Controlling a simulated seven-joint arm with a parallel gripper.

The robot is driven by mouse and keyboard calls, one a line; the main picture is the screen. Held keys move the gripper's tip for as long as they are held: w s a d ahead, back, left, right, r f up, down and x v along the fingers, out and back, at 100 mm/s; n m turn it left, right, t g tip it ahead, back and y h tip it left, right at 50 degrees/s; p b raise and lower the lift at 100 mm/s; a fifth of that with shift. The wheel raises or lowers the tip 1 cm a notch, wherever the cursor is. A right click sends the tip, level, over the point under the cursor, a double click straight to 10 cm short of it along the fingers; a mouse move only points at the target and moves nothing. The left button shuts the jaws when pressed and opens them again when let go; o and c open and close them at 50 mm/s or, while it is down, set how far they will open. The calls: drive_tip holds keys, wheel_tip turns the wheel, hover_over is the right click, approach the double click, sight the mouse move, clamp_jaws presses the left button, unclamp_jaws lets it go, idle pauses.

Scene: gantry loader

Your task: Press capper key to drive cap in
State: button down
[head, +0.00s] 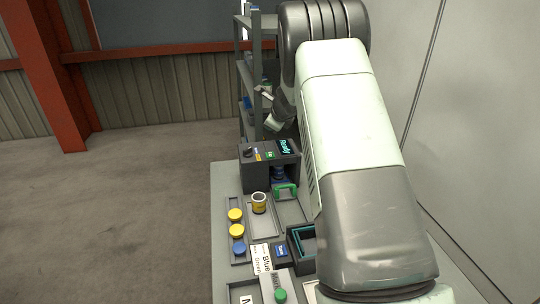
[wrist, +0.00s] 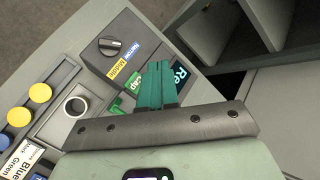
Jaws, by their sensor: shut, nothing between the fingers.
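The capper is a dark grey box (head: 255,172) with a lit screen (head: 286,146) reading "Ready". Its small green key (head: 270,155), marked "Cap", sits between the yellow label and the screen. In the wrist view the green key (wrist: 131,84) shows just left of my fingers. My gripper (wrist: 155,80) is shut and empty, its teal fingers over the capper's top and partly covering the screen (wrist: 181,74). In the head view my gripper (head: 272,125) is above and behind the capper. Contact with the key cannot be told. Whether a capped container stands in the bay is unclear.
A knob (wrist: 110,43) sits beside blue and yellow labels on the capper. An open-looking jar (head: 259,203) stands in a tray in front. Yellow caps (head: 235,215), a blue cap (head: 239,249) and a green cap (head: 280,296) lie nearer. A grey shelf (head: 243,80) stands behind.

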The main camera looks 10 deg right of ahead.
sight(271, 156)
drive_tip(key=shift+f, duration=3.95)
drive_tip(key=shift+f, duration=0.15)
drive_tip(key=shift+f, duration=0.3)
drive_tip(key=shift+f, duration=0.4)
drive_tip(key=shift+r, duration=0.8)
drive_tip(key=shift+r, duration=0.1)
drive_tip(key=shift+r, duration=2.4)
